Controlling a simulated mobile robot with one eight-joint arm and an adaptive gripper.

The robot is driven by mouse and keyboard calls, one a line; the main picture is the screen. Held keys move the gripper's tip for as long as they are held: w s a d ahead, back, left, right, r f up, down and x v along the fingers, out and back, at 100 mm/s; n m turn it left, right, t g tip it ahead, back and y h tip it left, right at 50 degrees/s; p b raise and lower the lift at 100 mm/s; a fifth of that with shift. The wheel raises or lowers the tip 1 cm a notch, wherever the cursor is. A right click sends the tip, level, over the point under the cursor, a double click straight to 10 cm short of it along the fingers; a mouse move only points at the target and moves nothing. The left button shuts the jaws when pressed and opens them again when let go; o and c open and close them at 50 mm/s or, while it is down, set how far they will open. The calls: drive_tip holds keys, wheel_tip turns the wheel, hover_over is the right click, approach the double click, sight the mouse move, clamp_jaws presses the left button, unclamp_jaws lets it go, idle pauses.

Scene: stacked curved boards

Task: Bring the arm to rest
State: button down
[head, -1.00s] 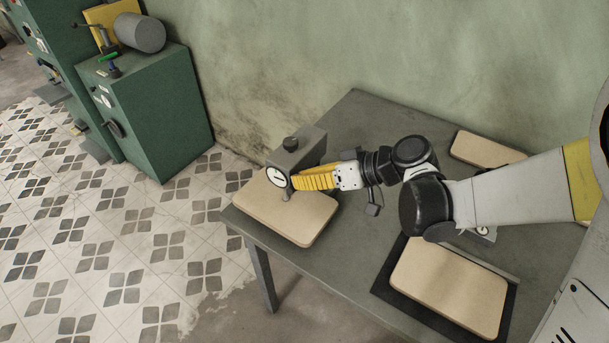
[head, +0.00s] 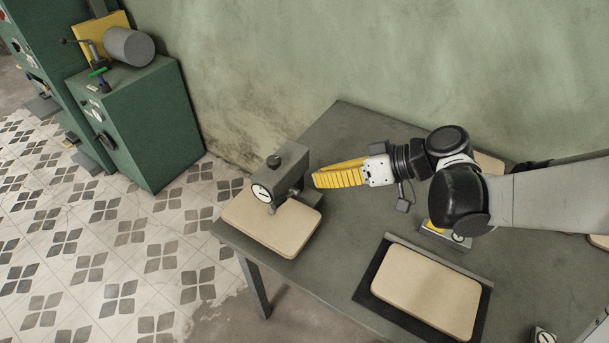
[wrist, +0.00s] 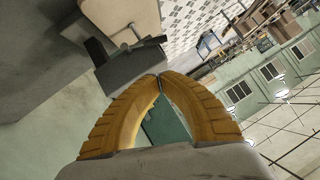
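My gripper (head: 316,179) has yellow ribbed fingers and is held above the table, just right of the grey gauge device. In the wrist view its fingertips (wrist: 160,76) meet, with nothing between them. The grey device (head: 284,167) with a round dial stands at the table's far left, over a tan curved board (head: 262,226). The device and the board also show beyond the fingertips in the wrist view, at the top. My arm reaches in from the right above the table.
Another tan board (head: 425,291) lies on a black mat (head: 370,285) at the front of the grey table (head: 335,240). A further board (head: 488,163) is partly hidden behind my arm. A small yellow-and-grey device (head: 440,232) sits under the arm. A green cabinet (head: 150,130) stands at left.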

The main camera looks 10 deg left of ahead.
drive_tip(key=s+d+m+t+h+b, duration=0.1)
drive_tip(key=s+d+m+t+h, duration=0.1)
drive_tip(key=d, duration=0.5)
drive_tip(key=s+d+f+m+t+h+b, duration=0.1)
drive_tip(key=s+d+m+h+b, duration=0.1)
drive_tip(key=s+d+m+h, duration=0.3)
drive_tip(key=s+d+f+m+t+h+b, duration=0.1)
drive_tip(key=s+d+m+h, duration=0.3)
drive_tip(key=d, duration=0.7)
drive_tip(key=shift+d+t+h+b, duration=0.15)
drive_tip(key=shift+t+h+b, duration=0.25)
drive_tip(key=shift+t, duration=0.4)
